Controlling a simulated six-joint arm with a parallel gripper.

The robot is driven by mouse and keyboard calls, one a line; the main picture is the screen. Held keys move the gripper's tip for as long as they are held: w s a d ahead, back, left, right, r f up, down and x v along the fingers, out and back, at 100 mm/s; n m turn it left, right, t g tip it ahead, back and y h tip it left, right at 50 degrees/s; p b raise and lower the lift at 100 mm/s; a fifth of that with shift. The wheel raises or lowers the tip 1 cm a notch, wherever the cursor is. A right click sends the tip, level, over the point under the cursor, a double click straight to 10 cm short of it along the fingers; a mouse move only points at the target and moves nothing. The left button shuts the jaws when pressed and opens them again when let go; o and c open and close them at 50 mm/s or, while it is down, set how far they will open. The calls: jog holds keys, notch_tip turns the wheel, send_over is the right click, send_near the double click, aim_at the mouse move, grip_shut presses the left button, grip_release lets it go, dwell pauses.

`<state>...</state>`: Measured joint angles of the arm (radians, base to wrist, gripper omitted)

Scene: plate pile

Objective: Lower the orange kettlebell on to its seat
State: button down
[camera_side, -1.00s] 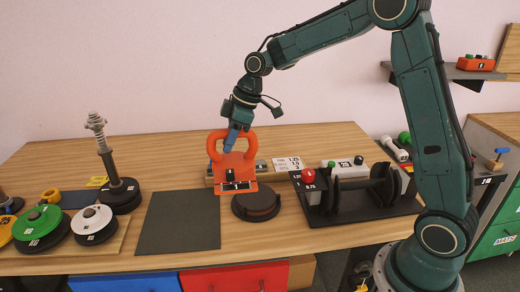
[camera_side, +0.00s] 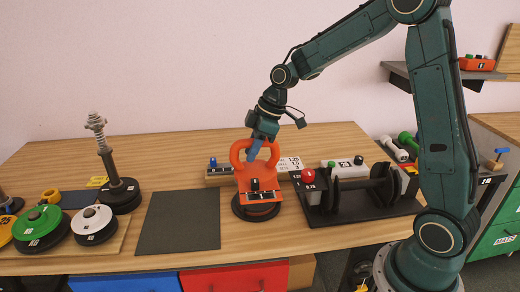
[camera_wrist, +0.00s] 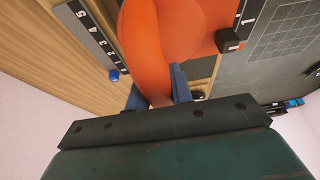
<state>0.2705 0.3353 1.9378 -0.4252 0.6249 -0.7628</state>
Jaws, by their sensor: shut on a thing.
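The orange kettlebell (camera_side: 258,181) hangs upright from my gripper (camera_side: 257,146) in the side view. My gripper is shut on the top of its handle. The kettlebell is over the round dark seat (camera_side: 242,211), whose rim shows around and below its base. I cannot tell whether the base touches the seat. In the wrist view the orange handle (camera_wrist: 160,45) passes between the blue fingers (camera_wrist: 158,90), and the seat is hidden.
A rack with black discs (camera_side: 365,195) and a red knob (camera_side: 308,175) stands close on the right. A dark mat (camera_side: 180,222) lies clear on the left. A scale bar (camera_side: 218,176) lies behind the kettlebell. Weight plates (camera_side: 38,226) and a spring post (camera_side: 104,150) are farther left.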

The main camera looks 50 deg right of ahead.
aim_at(253, 167)
jog(key=shift+f, duration=0.1)
jog(key=shift+f, duration=0.65)
jog(key=shift+f, duration=2)
dwell(2.2)
jog(key=c, duration=1.1)
grip_release()
jog(key=shift+c, duration=0.2)
jog(key=shift+f, duration=0.15)
jog(key=v, duration=1.4)
